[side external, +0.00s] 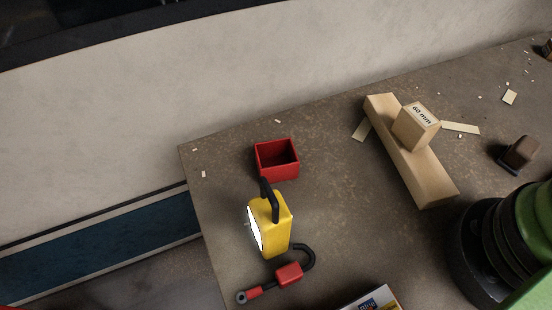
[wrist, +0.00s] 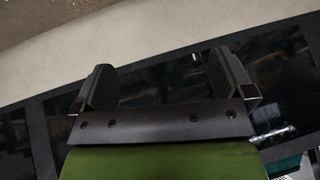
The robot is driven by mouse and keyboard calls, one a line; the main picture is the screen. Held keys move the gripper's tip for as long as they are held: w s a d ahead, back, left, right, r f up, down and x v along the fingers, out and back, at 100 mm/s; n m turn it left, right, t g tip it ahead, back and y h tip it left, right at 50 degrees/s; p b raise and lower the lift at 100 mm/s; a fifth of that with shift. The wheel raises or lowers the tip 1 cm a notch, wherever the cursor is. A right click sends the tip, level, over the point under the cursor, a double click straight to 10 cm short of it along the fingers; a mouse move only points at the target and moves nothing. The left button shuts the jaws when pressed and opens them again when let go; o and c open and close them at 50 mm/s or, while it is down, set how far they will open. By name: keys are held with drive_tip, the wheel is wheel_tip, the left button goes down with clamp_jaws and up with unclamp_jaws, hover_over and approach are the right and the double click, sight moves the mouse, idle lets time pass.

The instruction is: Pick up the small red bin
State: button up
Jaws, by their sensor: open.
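The small red bin (side external: 277,173) sits upright on the brown worktop in the side external view, near the far left corner. Its open top faces up and it looks empty inside. A yellow lamp with a black handle (side external: 270,222) stands just in front of it, its handle close to the bin's front wall. My gripper (wrist: 165,88) shows in the wrist view with its two black fingers wide apart and nothing between them. The bin does not show in the wrist view, and my gripper does not show in the side external view.
A wooden beam (side external: 424,182) with a "60 mm" block (side external: 415,126) lies to the right on the worktop (side external: 335,215). A red-and-black tool (side external: 288,273) lies in front of the lamp. A dark brown block (side external: 520,151) is far right. The area between bin and beam is clear.

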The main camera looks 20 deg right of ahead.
drive_tip(key=w+a+f+n+g, duration=0.25)
drive_tip(key=w+a+n, duration=0.25)
drive_tip(key=w+n, duration=0.45)
drive_tip(key=n+g+h, duration=0.2)
drive_tip(key=n+g, duration=0.2)
drive_tip(key=n, duration=2)
hover_over(276, 154)
drive_tip(key=s+a, duration=0.1)
drive_tip(key=s, duration=0.1)
wheel_tip(276, 154, down, 17)
drive_tip(key=f, duration=0.4)
drive_tip(key=shift+s+f, duration=0.25)
drive_tip(key=shift+f, duration=0.05)
wheel_tip(276, 154, down, 6)
drive_tip(key=shift+w+r, duration=0.1)
drive_tip(key=shift+r, duration=0.05)
drive_tip(key=shift+c, duration=0.2)
drive_tip(key=c, duration=1)
